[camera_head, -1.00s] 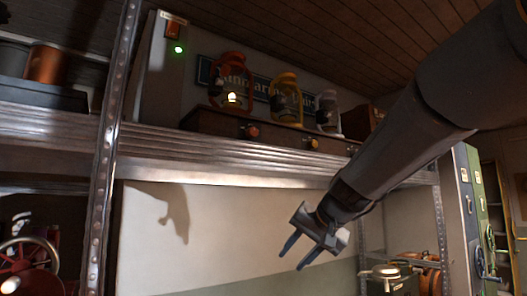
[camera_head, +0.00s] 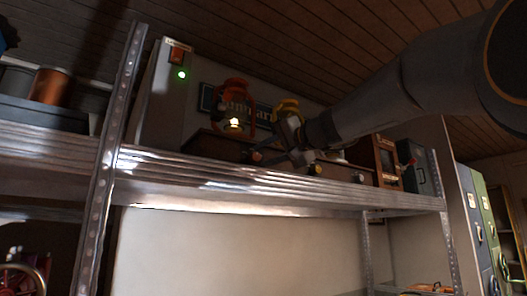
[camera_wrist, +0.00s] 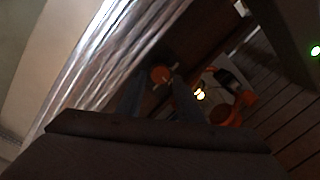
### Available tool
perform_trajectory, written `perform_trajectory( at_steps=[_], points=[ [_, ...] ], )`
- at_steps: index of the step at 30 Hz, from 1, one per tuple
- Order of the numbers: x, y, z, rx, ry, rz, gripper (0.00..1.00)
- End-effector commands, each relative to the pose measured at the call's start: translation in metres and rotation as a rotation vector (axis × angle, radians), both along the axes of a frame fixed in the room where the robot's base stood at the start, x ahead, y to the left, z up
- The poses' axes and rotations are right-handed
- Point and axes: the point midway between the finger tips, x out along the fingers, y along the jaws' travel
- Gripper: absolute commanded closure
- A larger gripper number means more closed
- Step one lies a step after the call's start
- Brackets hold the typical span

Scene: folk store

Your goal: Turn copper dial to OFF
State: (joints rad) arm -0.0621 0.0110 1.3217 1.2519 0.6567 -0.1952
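The copper dial (camera_wrist: 160,74) shows in the wrist view on the front of a dark wooden base, with a pale mark on its face. It is hidden behind my gripper in the head view. My gripper (camera_head: 258,157) reaches in front of the base from the right. In the wrist view its two fingers (camera_wrist: 157,84) are apart, with the dial between or just beyond their tips; contact cannot be told. The copper-orange lantern (camera_head: 236,95) above is lit, and its glow also shows in the wrist view.
A yellow lantern (camera_head: 287,107) is partly hidden by my gripper. A yellow dial (camera_head: 316,170) and a pale dial (camera_head: 359,177) sit further right. The metal shelf edge (camera_head: 230,180) runs below the base. A box with a green light (camera_head: 182,75) stands left.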

Motion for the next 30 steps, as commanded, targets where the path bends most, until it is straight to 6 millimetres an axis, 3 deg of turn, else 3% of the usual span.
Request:
perform_trajectory(
  at_steps=[6, 14, 15, 20, 21, 30],
  points=[
    [0.014, 0.011, 0.0, 0.001, 0.001, 0.0, 0.66],
    [0.016, 0.011, -0.001, 0.0, 0.0, -0.002, 0.66],
    [0.016, 0.011, -0.001, 0.0, 0.0, -0.003, 0.68],
    [0.016, 0.011, -0.001, 0.0, 0.0, -0.003, 0.95],
    [0.016, 0.003, -0.001, 0.0, 0.001, -0.006, 0.96],
    [0.017, 0.009, -0.002, -0.036, -0.024, -0.005, 0.96]
  ],
)
